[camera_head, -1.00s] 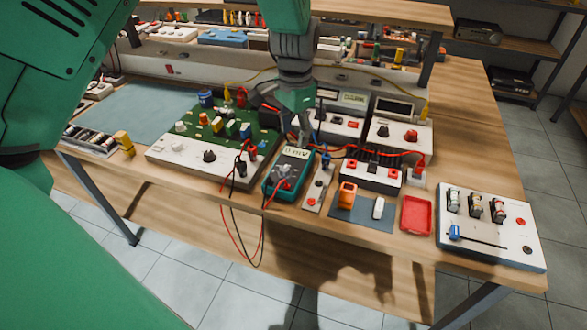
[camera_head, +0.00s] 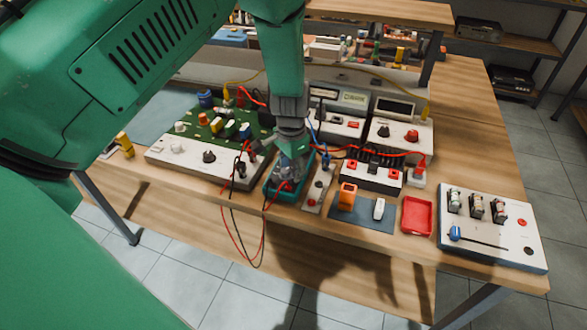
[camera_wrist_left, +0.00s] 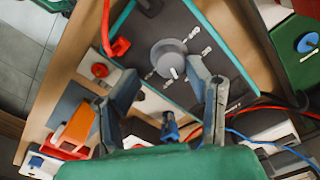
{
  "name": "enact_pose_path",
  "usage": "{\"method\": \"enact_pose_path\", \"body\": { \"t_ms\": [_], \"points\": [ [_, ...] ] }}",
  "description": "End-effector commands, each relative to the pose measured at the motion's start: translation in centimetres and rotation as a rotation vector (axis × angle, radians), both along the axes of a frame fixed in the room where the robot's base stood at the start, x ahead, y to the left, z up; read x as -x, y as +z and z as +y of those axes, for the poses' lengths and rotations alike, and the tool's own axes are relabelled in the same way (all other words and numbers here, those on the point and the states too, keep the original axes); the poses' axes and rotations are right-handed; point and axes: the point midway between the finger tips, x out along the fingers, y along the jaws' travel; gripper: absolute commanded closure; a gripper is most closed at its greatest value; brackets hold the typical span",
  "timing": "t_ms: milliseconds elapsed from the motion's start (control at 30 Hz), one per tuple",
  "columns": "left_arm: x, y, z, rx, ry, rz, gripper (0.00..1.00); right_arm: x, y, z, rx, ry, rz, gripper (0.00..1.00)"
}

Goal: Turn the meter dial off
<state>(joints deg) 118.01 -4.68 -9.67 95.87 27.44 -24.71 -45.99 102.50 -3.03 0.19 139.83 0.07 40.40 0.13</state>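The teal-edged meter (camera_head: 270,189) lies near the front edge of the workbench. My left gripper (camera_head: 289,172) is over it, pointing down and hiding its display and most of its face in the head view. In the left wrist view, the meter's dark face (camera_wrist_left: 193,22) shows a round grey dial (camera_wrist_left: 166,55) with small white marks around it. The left gripper's fingers (camera_wrist_left: 164,72) are apart, at the near side of the dial, with nothing held. Whether a fingertip touches the dial, I cannot tell. My right gripper is not in view.
Red and black leads (camera_head: 236,216) hang over the bench edge left of the meter. A green circuit board (camera_head: 187,140) stands to the left. A narrow switch strip (camera_head: 317,193), an orange block (camera_head: 347,196) and a red tray (camera_head: 416,216) lie to the right.

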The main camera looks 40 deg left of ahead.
Motion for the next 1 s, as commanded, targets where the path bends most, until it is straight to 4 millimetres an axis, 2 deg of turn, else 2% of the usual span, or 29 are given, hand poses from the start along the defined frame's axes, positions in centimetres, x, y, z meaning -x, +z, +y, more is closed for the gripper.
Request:
{"method": "enact_pose_path", "body": {
  "t_ms": [33,100,167,533,1000],
  "points": [
    [0.2,-0.1,0.4,0.003,0.004,0.002,0.57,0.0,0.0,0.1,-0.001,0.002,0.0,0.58],
    [0.2,-0.2,0.5,0.005,0.004,0.002,0.81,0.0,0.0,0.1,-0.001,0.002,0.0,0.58],
    [0.1,-0.1,0.5,0.003,0.004,0.002,1.0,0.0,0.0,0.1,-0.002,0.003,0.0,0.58],
    [0.0,0.1,-0.7,-0.012,0.004,0.004,1.0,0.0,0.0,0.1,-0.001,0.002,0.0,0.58],
    [0.0,0.2,0.1,-0.004,0.004,-0.001,1.0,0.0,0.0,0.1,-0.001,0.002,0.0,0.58]
  ]
}}
